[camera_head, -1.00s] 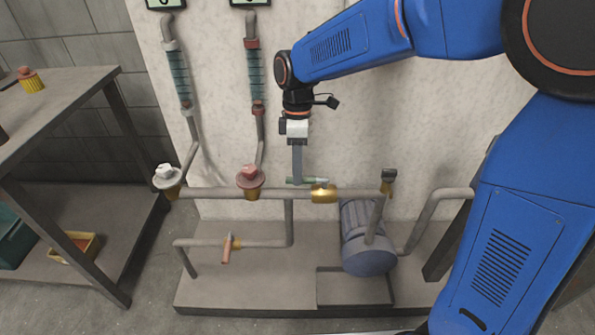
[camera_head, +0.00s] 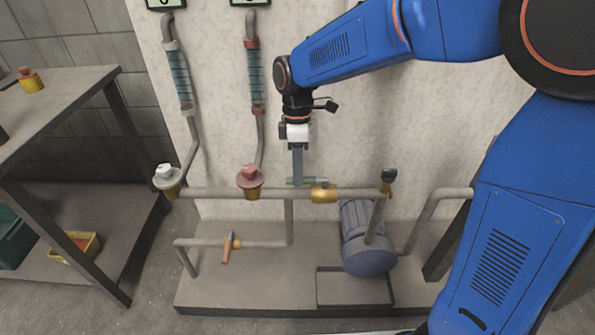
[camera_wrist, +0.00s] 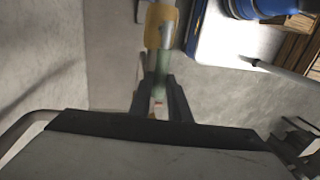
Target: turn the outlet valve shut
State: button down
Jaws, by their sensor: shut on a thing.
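A brass valve (camera_head: 323,195) sits on the horizontal pipe near the wall, with a green lever handle (camera_head: 308,182) lying roughly along the pipe. My gripper (camera_head: 297,180) points down and is shut on the green handle near its left end. In the wrist view the brass valve (camera_wrist: 160,27) is at the top, and the green handle (camera_wrist: 158,68) runs down between the two dark fingers of my gripper (camera_wrist: 159,84). Another valve with an orange-red handle (camera_head: 227,254) is on the lower pipe. No label shows which is the outlet valve.
A blue-grey pump (camera_head: 367,255) stands right of the valve on the base. Two valves with white (camera_head: 165,173) and red (camera_head: 249,176) knobs are left along the pipe, under glass tubes. The wall is close behind my gripper. A table (camera_head: 55,95) stands left.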

jog(key=s+d+n+t+h, duration=0.2)
jog(key=s+d+n, duration=0.4)
jog(key=n, duration=1.1)
jog(key=shift+s+d+n, duration=0.3)
jog(key=shift+s, duration=0.6)
jog(key=c, duration=1.6)
grip_release()
jog(key=shift+c, duration=0.2)
jog(key=a+r, duration=0.3)
jog(key=r, duration=1.4)
jog(key=shift+a, duration=0.15)
